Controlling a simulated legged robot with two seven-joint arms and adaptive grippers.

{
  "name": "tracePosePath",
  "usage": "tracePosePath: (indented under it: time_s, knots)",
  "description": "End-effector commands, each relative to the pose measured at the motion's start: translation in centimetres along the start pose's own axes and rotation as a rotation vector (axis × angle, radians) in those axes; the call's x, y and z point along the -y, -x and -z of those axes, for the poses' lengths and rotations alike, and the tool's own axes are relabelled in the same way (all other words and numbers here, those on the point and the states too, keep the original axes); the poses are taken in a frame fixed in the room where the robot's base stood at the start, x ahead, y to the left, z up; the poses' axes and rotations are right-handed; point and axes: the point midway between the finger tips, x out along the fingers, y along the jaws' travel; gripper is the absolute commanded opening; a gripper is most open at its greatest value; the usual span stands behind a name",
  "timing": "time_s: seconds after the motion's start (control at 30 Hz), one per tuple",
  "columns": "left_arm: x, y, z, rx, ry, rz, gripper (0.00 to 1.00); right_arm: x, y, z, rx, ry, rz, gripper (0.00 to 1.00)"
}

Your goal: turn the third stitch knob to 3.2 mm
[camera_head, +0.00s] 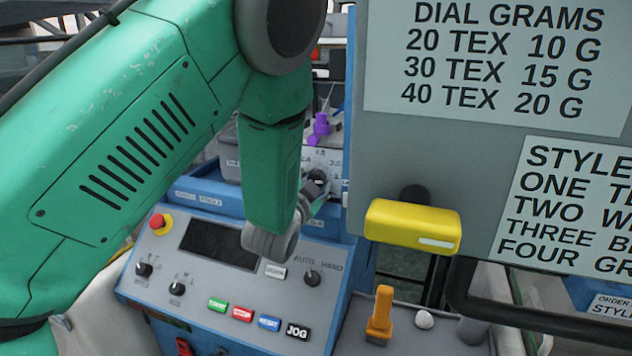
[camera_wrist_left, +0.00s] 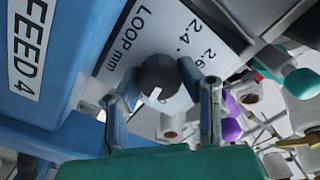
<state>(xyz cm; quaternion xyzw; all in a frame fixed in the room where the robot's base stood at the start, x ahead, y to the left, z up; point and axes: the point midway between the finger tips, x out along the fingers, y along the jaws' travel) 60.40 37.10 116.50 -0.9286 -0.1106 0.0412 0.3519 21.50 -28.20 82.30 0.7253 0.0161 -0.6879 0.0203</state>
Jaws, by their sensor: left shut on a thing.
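In the left wrist view a dark round stitch knob (camera_wrist_left: 160,72) with a white pointer mark sits on a white scale plate (camera_wrist_left: 178,25) lettered LOOP mm, with 2.4 and 2.6 readable. The pointer faces the gripper's side, away from those numbers; the figure it points at cannot be read. My left gripper (camera_wrist_left: 160,85) is shut on the knob, one finger on each side. A blue panel beside it is labelled FEED 4 (camera_wrist_left: 27,50). In the head view the gripper (camera_head: 319,190) and knob are small and partly hidden by my green arm. My right gripper is out of view.
A blue control box (camera_head: 150,285) with buttons and switches lies below my arm. A grey door panel (camera_head: 400,150) with a yellow handle (camera_head: 412,225) stands close on the right. Purple parts (camera_head: 320,125) are just behind the knob. An orange lever (camera_head: 380,315) stands at the lower right.

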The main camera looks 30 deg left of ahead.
Motion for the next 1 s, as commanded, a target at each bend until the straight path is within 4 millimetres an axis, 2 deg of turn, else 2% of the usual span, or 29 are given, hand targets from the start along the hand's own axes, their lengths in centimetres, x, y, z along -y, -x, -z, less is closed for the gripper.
tracePosePath:
  time_s: [0.03,0.07,0.1,0.47,0.57,0.8,1.0]
  knots:
    - [-0.1,0.0,0.0,0.0,0.001,-0.004,0.39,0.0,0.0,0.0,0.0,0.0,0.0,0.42]
    - [-0.1,0.0,0.0,0.0,0.001,-0.003,0.5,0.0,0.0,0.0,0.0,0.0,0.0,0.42]
    - [-0.1,0.0,0.0,0.0,0.001,-0.003,0.53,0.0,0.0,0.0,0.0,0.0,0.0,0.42]
    - [0.0,0.6,0.1,-0.002,0.001,-0.001,0.53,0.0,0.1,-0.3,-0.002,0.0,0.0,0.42]
    - [0.0,1.8,0.0,0.0,0.001,-0.002,0.53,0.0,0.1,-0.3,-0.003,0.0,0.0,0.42]
    - [-0.2,6.8,-0.1,0.003,0.0,-0.005,0.53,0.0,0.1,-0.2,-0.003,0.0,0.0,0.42]
    - [-0.2,10.2,-0.1,0.002,0.0,-0.005,0.53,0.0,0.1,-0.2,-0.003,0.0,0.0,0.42]
